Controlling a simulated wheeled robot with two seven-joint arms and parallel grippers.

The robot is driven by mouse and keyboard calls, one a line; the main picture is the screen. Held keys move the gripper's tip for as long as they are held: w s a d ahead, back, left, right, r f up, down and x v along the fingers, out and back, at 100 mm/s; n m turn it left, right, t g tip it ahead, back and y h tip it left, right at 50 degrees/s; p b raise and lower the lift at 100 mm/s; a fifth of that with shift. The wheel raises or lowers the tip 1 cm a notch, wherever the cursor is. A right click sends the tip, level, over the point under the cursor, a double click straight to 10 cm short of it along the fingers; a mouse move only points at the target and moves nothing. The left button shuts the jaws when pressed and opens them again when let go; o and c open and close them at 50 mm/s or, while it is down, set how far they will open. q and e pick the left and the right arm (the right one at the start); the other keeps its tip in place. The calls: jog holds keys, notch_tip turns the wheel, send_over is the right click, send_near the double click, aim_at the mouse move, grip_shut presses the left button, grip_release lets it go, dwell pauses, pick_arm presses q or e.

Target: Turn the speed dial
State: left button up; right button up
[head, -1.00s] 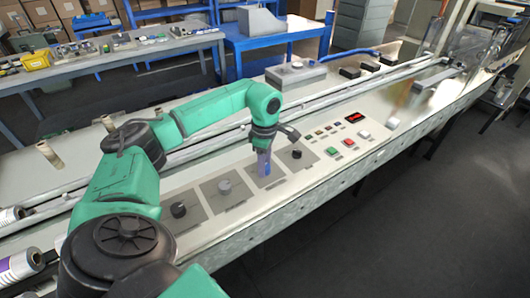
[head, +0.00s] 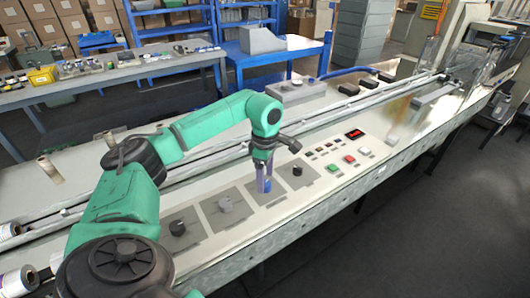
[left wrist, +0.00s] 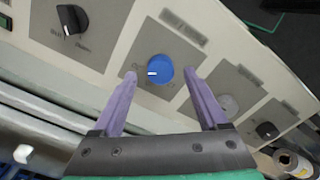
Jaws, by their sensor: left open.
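A blue dial (left wrist: 160,68) with a white pointer mark sits on a grey square plate in the left wrist view. It also shows beneath my gripper in the head view (head: 265,186), partly hidden by the fingers. Its label is too blurred to read, so I cannot confirm that it is the speed dial. My left gripper (left wrist: 160,75) is open, with its two purple fingers on either side of the blue dial and a visible gap to each. In the head view my left gripper (head: 264,178) points down over the panel.
In the head view, a black dial (head: 297,170) lies right of the blue one, and a grey dial (head: 225,204) and another black dial (head: 178,227) lie left. Beyond are a red button (head: 349,159), a green button (head: 333,168) and a red display (head: 355,134). Rails run behind.

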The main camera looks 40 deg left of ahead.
pick_arm(q)
notch_tip(320, 180, up, 13)
jog(key=p, duration=0.1)
jog(key=shift+f, duration=0.2)
